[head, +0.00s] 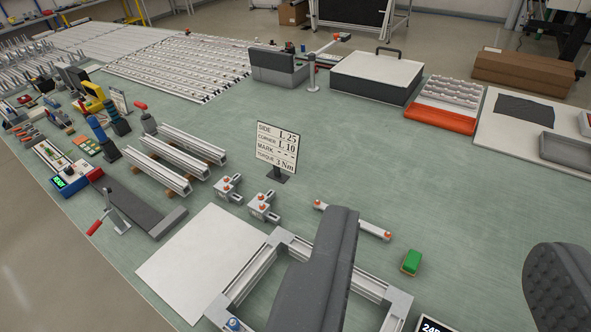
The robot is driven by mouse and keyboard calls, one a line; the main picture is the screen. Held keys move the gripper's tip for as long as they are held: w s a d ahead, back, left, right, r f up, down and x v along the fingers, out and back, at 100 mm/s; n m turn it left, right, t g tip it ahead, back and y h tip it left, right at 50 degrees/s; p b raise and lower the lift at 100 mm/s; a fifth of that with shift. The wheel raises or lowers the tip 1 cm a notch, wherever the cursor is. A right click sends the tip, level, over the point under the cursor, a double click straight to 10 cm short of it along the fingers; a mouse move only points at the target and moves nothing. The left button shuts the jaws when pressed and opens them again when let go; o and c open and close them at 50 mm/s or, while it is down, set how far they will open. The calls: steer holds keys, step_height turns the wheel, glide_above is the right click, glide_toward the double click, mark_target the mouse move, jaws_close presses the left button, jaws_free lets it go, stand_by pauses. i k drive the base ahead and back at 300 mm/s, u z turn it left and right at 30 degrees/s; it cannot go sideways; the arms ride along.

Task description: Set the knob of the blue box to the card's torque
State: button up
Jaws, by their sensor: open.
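The card (277,148) stands upright on a small dark foot near the middle of the bench. It reads SIDE L 25, CORNER L 10, MARK with a dash, and TORQUE 3 Nm. A small blue box (72,185) with a lit green display (58,182) sits near the left edge of the bench. Its digits are too small to read surely, and I cannot make out its knob. My gripper (445,235) is open and empty, its two dark fingers wide apart at the lower right, far from the blue box.
Silver profiles (160,172), a grey block with a red-handled clamp (109,212) and blue-handled tools (97,130) crowd the left. A profile frame (258,267) lies under my left finger. A green block (411,262) lies between the fingers.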

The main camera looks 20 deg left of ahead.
mark_target(68, 171)
steer(key=z, duration=0.15)
steer(key=k, duration=1.05)
steer(key=u, duration=0.55)
steer(key=i, duration=1.45)
steer(key=u, duration=0.05)
steer(key=k, duration=0.5)
steer(key=u, duration=2.65)
steer(key=k, duration=0.15)
steer(key=z, duration=0.6)
